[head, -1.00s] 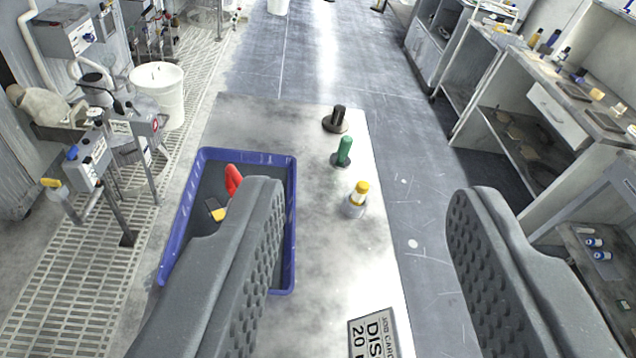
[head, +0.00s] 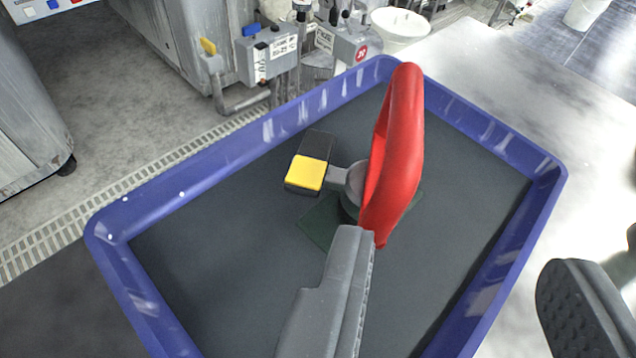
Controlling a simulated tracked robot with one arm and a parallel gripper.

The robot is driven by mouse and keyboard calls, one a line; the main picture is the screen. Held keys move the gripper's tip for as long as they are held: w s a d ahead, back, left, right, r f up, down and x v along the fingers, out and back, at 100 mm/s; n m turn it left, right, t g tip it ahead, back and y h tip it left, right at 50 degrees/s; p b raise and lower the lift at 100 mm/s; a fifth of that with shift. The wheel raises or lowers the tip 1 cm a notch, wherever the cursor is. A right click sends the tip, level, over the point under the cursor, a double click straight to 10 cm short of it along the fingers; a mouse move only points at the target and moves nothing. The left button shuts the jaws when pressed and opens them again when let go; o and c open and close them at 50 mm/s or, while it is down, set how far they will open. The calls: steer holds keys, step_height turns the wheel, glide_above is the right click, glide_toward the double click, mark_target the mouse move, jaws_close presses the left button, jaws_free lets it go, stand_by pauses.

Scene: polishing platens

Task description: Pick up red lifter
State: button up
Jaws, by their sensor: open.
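The red lifter (head: 402,140) stands in the blue tray (head: 110,243), its red loop handle upright and seen nearly edge-on. A grey round part shows at its base, with a black and yellow lever (head: 306,174) sticking out to the left. A dark green patch lies under it. My gripper (head: 455,265) is open and empty. Its left finger is over the tray, just in front of the handle's lower end; I cannot tell if they touch. Its right finger is past the tray's right wall, over the table. The handle hides part of the lifter's base.
The tray walls rise around the lifter, and its dark floor is otherwise bare. The pale table (head: 480,60) is clear behind the tray. Machines and a white bucket (head: 400,27) stand beyond.

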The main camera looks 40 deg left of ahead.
mark_target(408, 126)
steer(key=x, duration=0.4)
steer(key=a+x, duration=0.1)
steer(key=x, duration=0.3)
steer(key=shift+s+b, duration=0.1)
steer(key=shift+b, duration=0.25)
steer(key=shift+a+r+x, duration=0.1)
steer(key=shift+a+x, duration=0.05)
steer(key=shift+x, duration=0.8)
steer(key=shift+a+r+x, duration=0.1)
steer(key=shift+a+x, duration=0.05)
steer(key=shift+x, duration=0.75)
steer(key=shift+a+r+x, duration=0.1)
steer(key=shift+a+x, duration=0.05)
steer(key=shift+x, duration=0.8)
steer(key=shift+s, duration=0.1)
jaws_close()
